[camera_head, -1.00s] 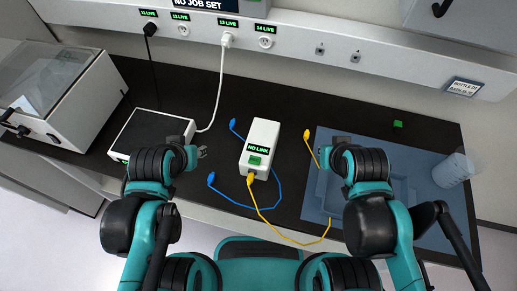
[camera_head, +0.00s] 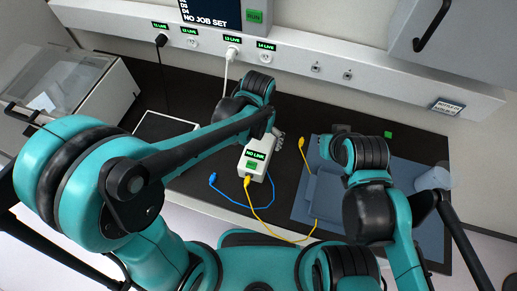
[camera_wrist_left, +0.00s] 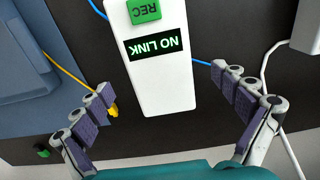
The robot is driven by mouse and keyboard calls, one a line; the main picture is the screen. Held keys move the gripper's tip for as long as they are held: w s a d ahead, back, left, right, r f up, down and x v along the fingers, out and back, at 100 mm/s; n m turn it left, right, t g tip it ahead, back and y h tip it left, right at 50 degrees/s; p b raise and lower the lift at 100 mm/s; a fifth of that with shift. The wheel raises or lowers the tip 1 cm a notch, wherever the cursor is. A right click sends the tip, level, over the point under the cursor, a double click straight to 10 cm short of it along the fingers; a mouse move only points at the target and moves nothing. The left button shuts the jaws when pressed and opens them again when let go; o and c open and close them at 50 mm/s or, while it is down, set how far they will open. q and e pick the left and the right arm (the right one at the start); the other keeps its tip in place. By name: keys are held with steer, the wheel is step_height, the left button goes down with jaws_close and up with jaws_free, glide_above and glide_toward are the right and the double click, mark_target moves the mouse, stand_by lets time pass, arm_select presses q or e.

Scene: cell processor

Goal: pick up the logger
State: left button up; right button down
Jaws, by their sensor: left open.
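The logger is a white box (camera_head: 258,171) with a green "NO LINK" display and a green REC button. It stands on the dark worktop, partly hidden by my left arm in the head view. In the left wrist view the logger (camera_wrist_left: 165,82) lies between the two fingers of my left gripper (camera_wrist_left: 162,88), with gaps on both sides. That gripper is open and empty. In the head view my left gripper (camera_head: 278,140) shows only partly, beside the logger's far end. My right gripper (camera_head: 342,129) is at the blue mat, too dark and small to read.
A yellow cable (camera_head: 262,215) meets the logger's front end. A blue cable plug (camera_head: 213,177) lies to its left. A flat dark-topped device (camera_head: 160,125) is at left, partly behind my arm. A blue mat (camera_head: 305,208) and clear beaker (camera_head: 434,178) are at right. Sockets line the wall ledge.

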mark_target(258, 148)
arm_select(q)
steer(key=f, duration=0.2)
steer(key=f+b, duration=0.1)
steer(key=f, duration=0.2)
steer(key=f+b, duration=0.1)
steer(key=f, duration=0.2)
steer(key=shift+s, duration=0.35)
steer(key=shift+r, duration=0.1)
steer(key=c, duration=1.5)
steer(key=shift+a+r, duration=0.1)
steer(key=shift+r, duration=0.75)
step_height(258, 148, up, 3)
steer(key=shift+f+p, duration=0.15)
steer(key=shift+p, duration=0.4)
steer(key=s+d+r, duration=0.2)
steer(key=d, duration=0.1)
steer(key=s+d+r+p, duration=0.1)
steer(key=s+d+r, duration=0.1)
steer(key=d, duration=0.1)
steer(key=s+d+r+p, duration=0.1)
steer(key=s+d+r, duration=0.1)
steer(key=d, duration=0.1)
steer(key=shift+s+d+r, duration=0.35)
